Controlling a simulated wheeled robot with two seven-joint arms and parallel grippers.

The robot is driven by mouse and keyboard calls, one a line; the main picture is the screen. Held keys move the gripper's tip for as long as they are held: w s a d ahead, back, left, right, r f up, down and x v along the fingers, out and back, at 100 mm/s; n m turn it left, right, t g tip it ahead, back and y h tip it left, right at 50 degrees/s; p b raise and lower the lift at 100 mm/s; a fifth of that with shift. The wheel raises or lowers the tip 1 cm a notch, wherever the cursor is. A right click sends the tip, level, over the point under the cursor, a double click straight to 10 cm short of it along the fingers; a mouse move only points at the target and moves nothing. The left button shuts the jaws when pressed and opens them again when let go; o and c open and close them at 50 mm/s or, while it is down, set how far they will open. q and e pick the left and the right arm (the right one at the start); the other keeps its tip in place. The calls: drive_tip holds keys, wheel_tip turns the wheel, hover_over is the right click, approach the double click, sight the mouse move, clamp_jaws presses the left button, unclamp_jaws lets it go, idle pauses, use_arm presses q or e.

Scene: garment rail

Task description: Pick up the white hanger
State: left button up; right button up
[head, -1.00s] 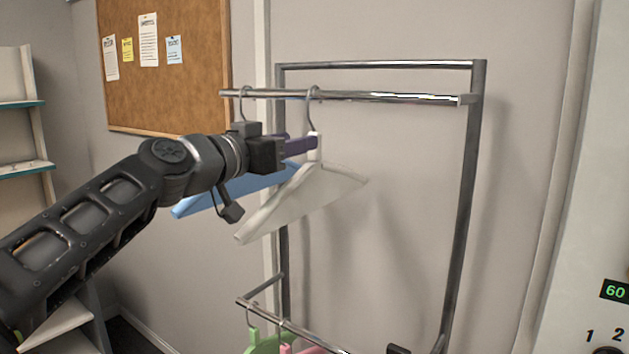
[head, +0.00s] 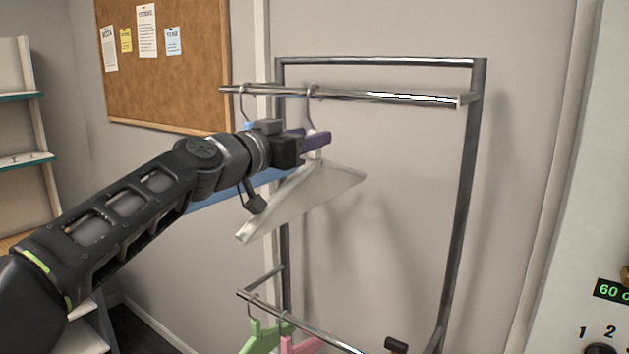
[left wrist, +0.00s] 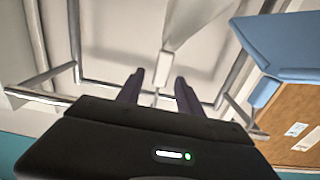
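The white hanger (head: 300,198) hangs by its hook from the upper rail of the rack. My left gripper (head: 318,141), with purple fingers, is at its neck, just below the hook. In the left wrist view the two fingers (left wrist: 160,88) stand apart, with the white hanger's neck (left wrist: 164,64) between them and gaps on both sides. The gripper is open. A blue hanger (head: 232,190) hangs to the left on the same rail, partly hidden behind my left arm. It also shows in the left wrist view (left wrist: 285,45). My right gripper is not in view.
The upper rail (head: 400,97) is clear to the right of the white hanger. Green (head: 262,338) and pink (head: 300,345) hangers hang on the lower rail (head: 310,329). The wall stands close behind; shelves (head: 25,160) are at the far left. A small dark piece (head: 397,345) at the bottom edge is unclear.

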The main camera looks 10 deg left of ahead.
use_arm(q)
clamp_jaws()
idle(1.2)
